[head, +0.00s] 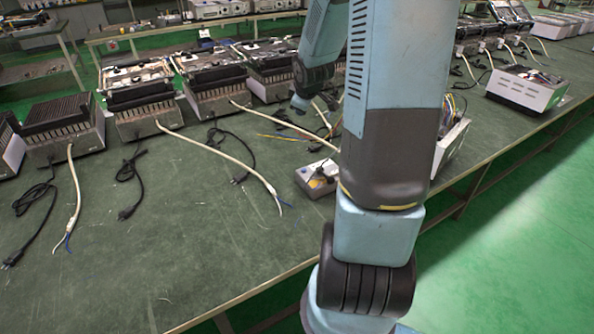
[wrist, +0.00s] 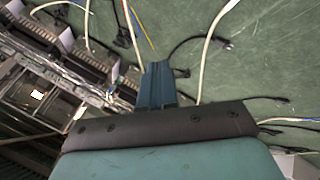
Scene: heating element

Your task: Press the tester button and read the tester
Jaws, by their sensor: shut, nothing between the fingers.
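The tester appears to be a small pale box (head: 316,178) on the green bench, with a dark lead on top. My own arm partly covers its right side. No button or readout can be made out on it. My gripper (head: 300,104) is small in the head view, above the bench, up and slightly left of the box and apart from it. In the wrist view my gripper (wrist: 158,72) has its blue fingers together, with nothing between them. A pale shape at the lower right edge of the wrist view is too cut off to identify.
Heating units (head: 146,100) with ribbed fronts line the back of the green bench (head: 190,235). White cables (head: 218,152) and black plug cords (head: 131,170) lie across it. A white unit (head: 526,88) stands at the right.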

